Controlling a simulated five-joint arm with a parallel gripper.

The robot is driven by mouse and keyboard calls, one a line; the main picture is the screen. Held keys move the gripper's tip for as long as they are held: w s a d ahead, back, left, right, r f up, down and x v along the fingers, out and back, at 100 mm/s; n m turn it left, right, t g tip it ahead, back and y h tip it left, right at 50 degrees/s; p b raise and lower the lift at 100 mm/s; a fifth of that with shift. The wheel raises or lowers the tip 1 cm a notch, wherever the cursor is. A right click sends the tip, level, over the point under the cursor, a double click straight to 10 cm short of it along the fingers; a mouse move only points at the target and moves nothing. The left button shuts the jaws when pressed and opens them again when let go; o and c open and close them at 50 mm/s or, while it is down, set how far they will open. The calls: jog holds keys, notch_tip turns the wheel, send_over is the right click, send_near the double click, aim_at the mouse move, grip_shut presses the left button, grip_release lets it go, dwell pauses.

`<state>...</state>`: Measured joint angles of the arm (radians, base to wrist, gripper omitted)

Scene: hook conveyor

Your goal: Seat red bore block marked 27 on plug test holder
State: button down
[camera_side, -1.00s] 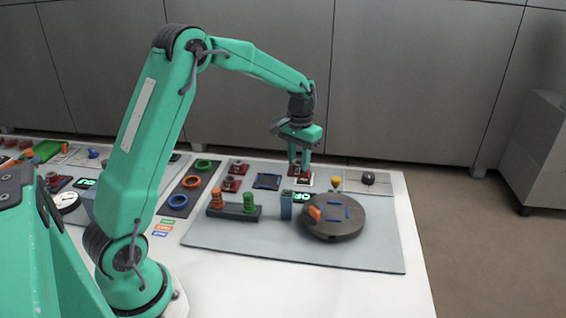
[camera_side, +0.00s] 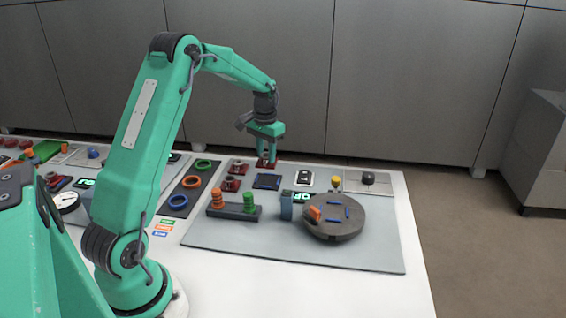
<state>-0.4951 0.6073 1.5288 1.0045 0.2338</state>
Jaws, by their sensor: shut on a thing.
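My gripper (camera_side: 266,159) is shut on a red block (camera_side: 267,165) and holds it behind the blue-edged dark square (camera_side: 267,181). The number on the block is too small to read. Two other red blocks with bores stand to the left, one at the back (camera_side: 240,167) and one nearer (camera_side: 230,184). A small white-and-dark station (camera_side: 304,178) lies to the right of the held block and is empty on top. I cannot tell which fixture is the plug test holder.
A dark round turntable (camera_side: 335,228) with blue bars and an orange piece stands at front right, beside a grey-blue post (camera_side: 287,206). A peg stand (camera_side: 233,212) holds orange and green rings. A black knob (camera_side: 368,178) is at back right. The front of the grey mat (camera_side: 240,243) is clear.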

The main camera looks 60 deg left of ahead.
aim_at(266, 166)
jog(key=shift+f, duration=2.5)
jog(key=shift+f, duration=0.65)
dwell(1.2)
dwell(0.6)
jog(key=c, duration=0.6)
grip_release()
jog(key=shift+o, duration=0.2)
jog(key=shift+r, duration=3.5)
